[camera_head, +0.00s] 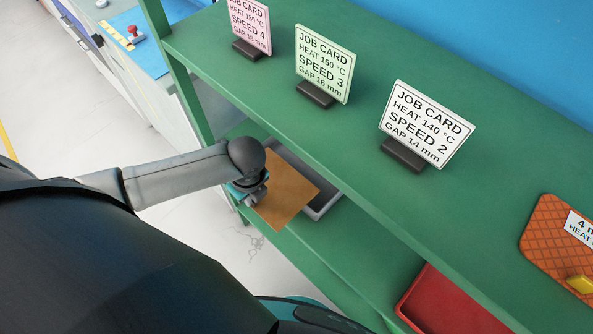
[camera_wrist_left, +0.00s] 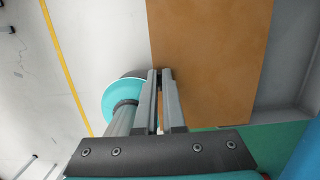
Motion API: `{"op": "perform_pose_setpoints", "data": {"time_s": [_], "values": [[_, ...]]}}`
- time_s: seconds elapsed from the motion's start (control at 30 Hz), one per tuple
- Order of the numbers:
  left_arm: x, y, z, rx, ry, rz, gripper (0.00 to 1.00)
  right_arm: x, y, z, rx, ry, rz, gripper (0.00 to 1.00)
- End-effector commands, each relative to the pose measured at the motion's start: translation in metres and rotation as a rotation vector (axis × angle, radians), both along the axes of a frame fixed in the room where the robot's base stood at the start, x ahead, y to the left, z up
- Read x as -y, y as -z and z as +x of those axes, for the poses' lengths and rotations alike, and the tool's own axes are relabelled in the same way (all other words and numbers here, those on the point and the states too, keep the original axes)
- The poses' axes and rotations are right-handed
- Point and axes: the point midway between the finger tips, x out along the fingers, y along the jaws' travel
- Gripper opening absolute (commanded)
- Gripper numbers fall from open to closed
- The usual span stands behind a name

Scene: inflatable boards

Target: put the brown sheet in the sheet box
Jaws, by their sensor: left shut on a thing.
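The brown sheet (camera_head: 285,198) is flat and held at its left edge by my left gripper (camera_head: 257,194), over the lower green shelf. Its far part overlaps the grey box (camera_head: 325,205), which looks like the sheet box; its near corner sticks out past the shelf's front edge. In the left wrist view the gripper (camera_wrist_left: 160,74) is shut at the edge of the sheet (camera_wrist_left: 212,60), and the grey box wall (camera_wrist_left: 290,60) shows to the right. I cannot tell how high the sheet is above the box. My right gripper is not in view.
The upper green shelf (camera_head: 300,130) hangs over part of the grey box. It carries several job cards (camera_head: 325,62) and an orange textured board (camera_head: 550,235). A red tray (camera_head: 440,305) stands on the lower shelf to the right. A green post (camera_head: 185,70) stands at the left.

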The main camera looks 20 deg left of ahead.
Motion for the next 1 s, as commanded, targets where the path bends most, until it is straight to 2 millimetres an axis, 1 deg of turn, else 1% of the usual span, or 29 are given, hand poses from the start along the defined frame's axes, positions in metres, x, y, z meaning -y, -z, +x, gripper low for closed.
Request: {"op": "perform_pose_setpoints", "data": {"time_s": [0.03, 0.3, 0.5, 0.57, 0.7, 0.87, 1.0], "values": [[0.006, 0.001, 0.015, 0.006, -0.003, -0.003, 0.0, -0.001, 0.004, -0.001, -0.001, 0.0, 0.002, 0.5], [0.027, 0.001, 0.077, 0.003, -0.003, -0.003, 0.0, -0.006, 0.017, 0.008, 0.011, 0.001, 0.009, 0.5], [0.042, 0.001, 0.119, 0.002, -0.002, -0.001, 0.0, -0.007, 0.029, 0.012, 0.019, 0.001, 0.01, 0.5], [0.045, 0.001, 0.129, 0.001, -0.003, 0.0, 0.0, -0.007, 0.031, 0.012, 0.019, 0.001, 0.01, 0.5], [0.045, 0.024, 0.128, -0.005, -0.001, 0.001, 0.0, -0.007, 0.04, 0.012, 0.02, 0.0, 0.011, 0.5], [0.045, 0.035, 0.128, -0.002, -0.001, 0.001, 0.0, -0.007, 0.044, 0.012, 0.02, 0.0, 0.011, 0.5], [0.045, 0.058, 0.128, -0.003, -0.001, 0.0, 0.0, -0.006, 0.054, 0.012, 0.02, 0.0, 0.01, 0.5]]}}
